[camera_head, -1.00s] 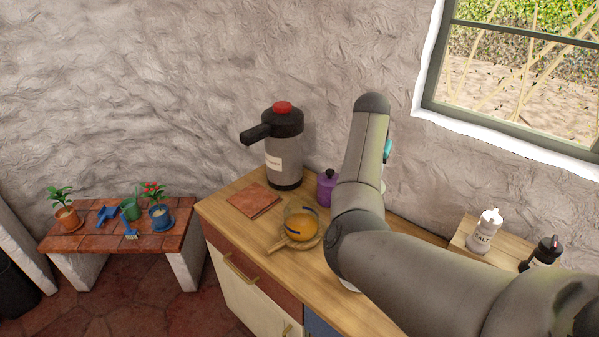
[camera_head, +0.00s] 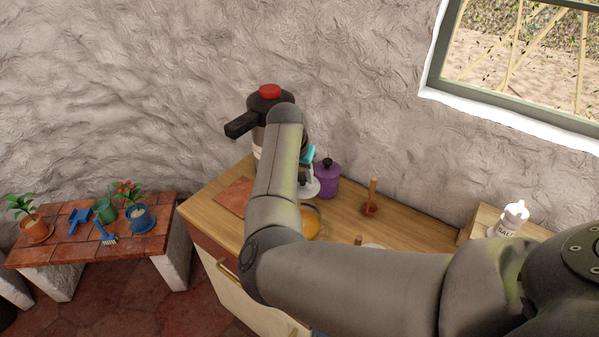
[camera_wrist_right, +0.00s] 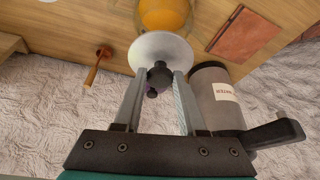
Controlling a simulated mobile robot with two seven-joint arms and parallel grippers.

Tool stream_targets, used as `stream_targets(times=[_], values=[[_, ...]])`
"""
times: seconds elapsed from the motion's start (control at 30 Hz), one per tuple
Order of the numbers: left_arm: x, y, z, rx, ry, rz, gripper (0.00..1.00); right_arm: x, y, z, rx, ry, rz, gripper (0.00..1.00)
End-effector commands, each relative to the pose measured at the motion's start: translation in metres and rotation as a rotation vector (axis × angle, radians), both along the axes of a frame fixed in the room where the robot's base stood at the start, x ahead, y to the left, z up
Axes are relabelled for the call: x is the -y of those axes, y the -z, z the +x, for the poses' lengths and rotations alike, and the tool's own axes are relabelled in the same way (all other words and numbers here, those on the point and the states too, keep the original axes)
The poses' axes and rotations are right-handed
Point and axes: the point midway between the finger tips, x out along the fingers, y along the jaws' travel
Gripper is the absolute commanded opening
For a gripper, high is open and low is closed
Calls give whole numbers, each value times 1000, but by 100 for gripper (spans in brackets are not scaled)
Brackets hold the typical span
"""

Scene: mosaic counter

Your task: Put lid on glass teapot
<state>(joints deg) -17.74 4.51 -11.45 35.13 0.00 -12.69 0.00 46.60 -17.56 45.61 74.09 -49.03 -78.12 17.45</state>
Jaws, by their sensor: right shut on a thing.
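The glass teapot (camera_head: 312,226) holds orange liquid and stands on the counter, partly hidden behind my right arm. It also shows at the top of the right wrist view (camera_wrist_right: 165,14), cut off by the edge. The lid (camera_wrist_right: 160,48) is a pale round disc with a dark knob. My right gripper (camera_wrist_right: 158,80) is shut on that knob. In the wrist view the lid lies just below the teapot in the picture, overlapping its lower edge. In the head view the lid (camera_head: 311,188) shows beside my arm, close to the purple pot. My left gripper is not in view.
A purple pot (camera_head: 327,181) stands behind the lid. A pump flask (camera_head: 268,98) with a red top stands at the back. A brown tile (camera_head: 232,194) lies to the left. A wooden-handled utensil (camera_head: 371,198) and a salt shaker (camera_head: 513,217) are to the right.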

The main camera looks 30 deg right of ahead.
Motion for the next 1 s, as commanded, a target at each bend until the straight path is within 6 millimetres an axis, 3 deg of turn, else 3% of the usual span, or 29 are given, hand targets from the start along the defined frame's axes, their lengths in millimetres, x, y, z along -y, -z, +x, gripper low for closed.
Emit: stream_targets(times=[0.4,0.63,1.0], values=[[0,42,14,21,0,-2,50,0,36,0,1,1,1,0],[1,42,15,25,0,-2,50,0,47,0,0,-1,0,0],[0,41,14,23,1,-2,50,0,48,0,1,0,-1,0]])
